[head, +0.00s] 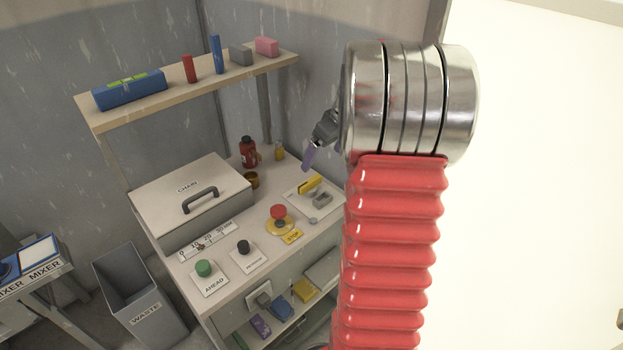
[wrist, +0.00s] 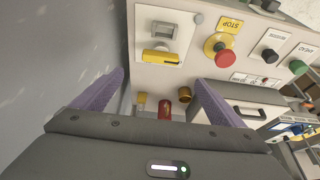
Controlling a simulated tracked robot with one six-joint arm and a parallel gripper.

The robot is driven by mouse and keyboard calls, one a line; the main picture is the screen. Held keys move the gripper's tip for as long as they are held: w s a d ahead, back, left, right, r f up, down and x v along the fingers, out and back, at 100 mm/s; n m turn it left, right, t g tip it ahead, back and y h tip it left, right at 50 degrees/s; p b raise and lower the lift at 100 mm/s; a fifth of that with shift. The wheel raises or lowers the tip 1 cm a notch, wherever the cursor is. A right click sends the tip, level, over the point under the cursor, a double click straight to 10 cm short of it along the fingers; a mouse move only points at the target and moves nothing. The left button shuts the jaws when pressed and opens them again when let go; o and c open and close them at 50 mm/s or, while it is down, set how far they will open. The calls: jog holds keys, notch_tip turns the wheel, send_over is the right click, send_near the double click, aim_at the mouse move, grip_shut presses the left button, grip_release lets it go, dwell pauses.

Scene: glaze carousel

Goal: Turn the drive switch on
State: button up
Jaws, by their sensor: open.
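No label in view reads "drive". A white plate (head: 296,203) on the bench top carries a yellow bar (head: 310,184) and a grey block-shaped fitting (head: 322,200); I cannot tell whether it is the drive switch. In the wrist view the yellow bar (wrist: 160,57) lies beside the grey fitting (wrist: 172,30). A grey switch-like part (head: 263,299) is on a plate on the bench front. My gripper (head: 308,158) is above the back of the bench, partly hidden by my arm. In the wrist view its purple fingers (wrist: 160,78) are apart and empty.
A red stop button (head: 278,212), a black knob (head: 243,247) and a green AHEAD button (head: 204,268) stand on the bench. The CHAIN box (head: 190,205), a red bottle (head: 249,152) and a brass cup (head: 252,180) are behind. A loaded shelf (head: 205,83) hangs above.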

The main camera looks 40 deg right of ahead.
aim_at(310, 181)
jog(key=x, duration=1.3)
jog(key=shift+f, duration=0.25)
jog(key=shift+c, duration=0.4)
jog(key=c, duration=1)
